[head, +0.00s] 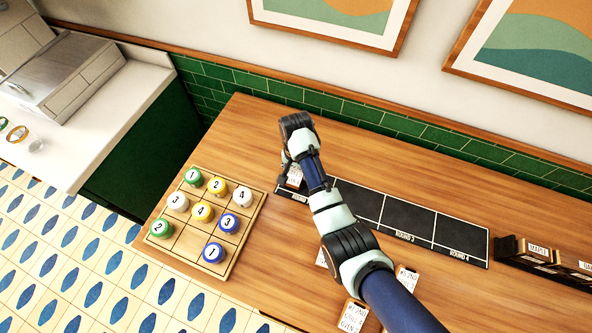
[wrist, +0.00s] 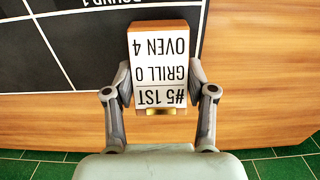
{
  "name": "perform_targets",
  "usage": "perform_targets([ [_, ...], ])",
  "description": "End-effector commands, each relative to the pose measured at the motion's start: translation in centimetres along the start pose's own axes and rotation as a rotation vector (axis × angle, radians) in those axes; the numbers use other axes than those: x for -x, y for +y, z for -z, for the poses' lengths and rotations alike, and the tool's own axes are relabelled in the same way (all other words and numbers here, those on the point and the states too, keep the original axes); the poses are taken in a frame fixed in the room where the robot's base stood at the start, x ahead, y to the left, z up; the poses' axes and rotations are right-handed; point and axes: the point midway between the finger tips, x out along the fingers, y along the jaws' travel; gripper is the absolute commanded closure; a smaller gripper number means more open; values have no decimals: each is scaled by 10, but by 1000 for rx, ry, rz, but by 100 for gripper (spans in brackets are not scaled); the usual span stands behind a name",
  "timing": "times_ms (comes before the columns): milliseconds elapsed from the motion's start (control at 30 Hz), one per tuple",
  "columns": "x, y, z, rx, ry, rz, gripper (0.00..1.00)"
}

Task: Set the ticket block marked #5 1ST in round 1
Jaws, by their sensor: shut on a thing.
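The ticket block marked #5 1ST (wrist: 162,70), with a white printed face and wooden edges, is between the fingers of my gripper (wrist: 160,98). Its print reads upside down in the wrist view: "#5 1ST, GRILL 0, OVEN 4". In the head view my gripper (head: 293,168) points down at the left end of the black round mat (head: 410,220), with the block (head: 295,178) partly showing below it. In the wrist view the block overlaps the edge of the Round 1 cell (wrist: 75,50), partly over bare wood. Whether it touches the surface I cannot tell.
Loose ticket blocks lie in front, including one (head: 354,316) and another (head: 407,278), partly beside my arm. A dark rack of blocks (head: 540,252) is at right. Green tiled wall (head: 400,123) is behind.

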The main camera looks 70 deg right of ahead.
Motion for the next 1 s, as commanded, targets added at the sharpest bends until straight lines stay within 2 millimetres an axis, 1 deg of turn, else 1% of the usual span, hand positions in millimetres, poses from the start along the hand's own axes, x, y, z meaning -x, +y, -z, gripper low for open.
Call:
perform_targets([
  [133, -3, 0, 0, 0, 0, 0, 83],
  [167, -3, 0, 0, 0, 0, 0, 43],
  [300, -3, 0, 0, 0, 0, 0, 20],
  [567, -3, 0, 0, 0, 0, 0, 19],
  [667, 2, 0, 0, 0, 1, 1, 19],
  [767, 16, -1, 1, 0, 2, 2, 19],
  [1000, 77, -1, 1, 0, 4, 3, 19],
])
